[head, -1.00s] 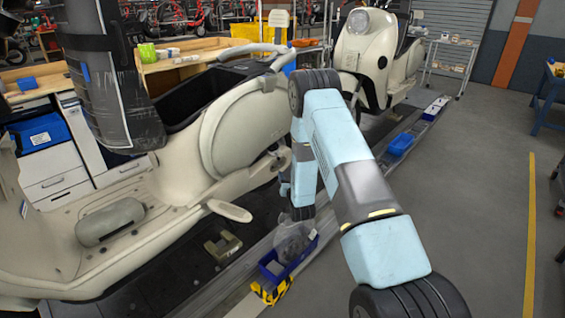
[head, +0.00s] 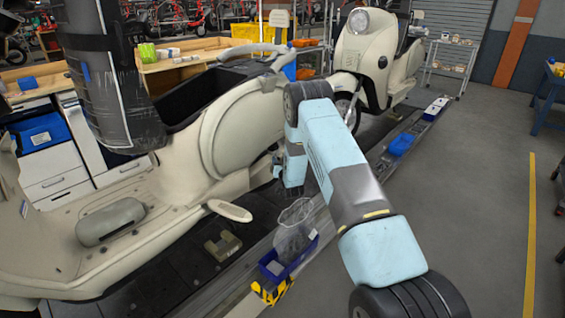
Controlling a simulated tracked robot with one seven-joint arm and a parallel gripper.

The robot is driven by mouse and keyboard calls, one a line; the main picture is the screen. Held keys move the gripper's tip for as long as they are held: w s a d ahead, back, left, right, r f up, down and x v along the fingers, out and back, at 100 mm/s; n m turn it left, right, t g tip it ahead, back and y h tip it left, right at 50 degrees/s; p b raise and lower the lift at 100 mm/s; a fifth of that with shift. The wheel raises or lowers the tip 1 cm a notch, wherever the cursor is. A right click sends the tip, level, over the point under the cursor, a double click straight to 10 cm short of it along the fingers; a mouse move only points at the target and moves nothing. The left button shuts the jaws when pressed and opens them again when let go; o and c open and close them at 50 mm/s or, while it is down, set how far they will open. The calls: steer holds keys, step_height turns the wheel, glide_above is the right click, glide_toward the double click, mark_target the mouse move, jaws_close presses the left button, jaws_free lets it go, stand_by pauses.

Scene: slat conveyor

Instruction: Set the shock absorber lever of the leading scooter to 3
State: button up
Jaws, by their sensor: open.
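The leading scooter (head: 222,135) is the large cream one in the near left of the head view, with an open black compartment (head: 190,100) under its seat area. Its rear points to the right. My gripper (head: 277,168) is small in this view, beside the scooter's rear lower flank, with its jaws open and nothing seen between them. I cannot tell whether it touches the scooter. The shock absorber and its lever are not discernible; my arm and the bodywork cover part of the rear.
A second cream scooter (head: 365,60) stands behind on the conveyor. A blue bin (head: 270,268) with a clear bag (head: 293,235) sits on the conveyor edge below my wrist. A blue tray (head: 401,144) lies farther along. The grey floor at right is open.

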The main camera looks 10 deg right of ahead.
steer(key=shift+c, duration=0.3)
jaws_close()
stand_by(0.3)
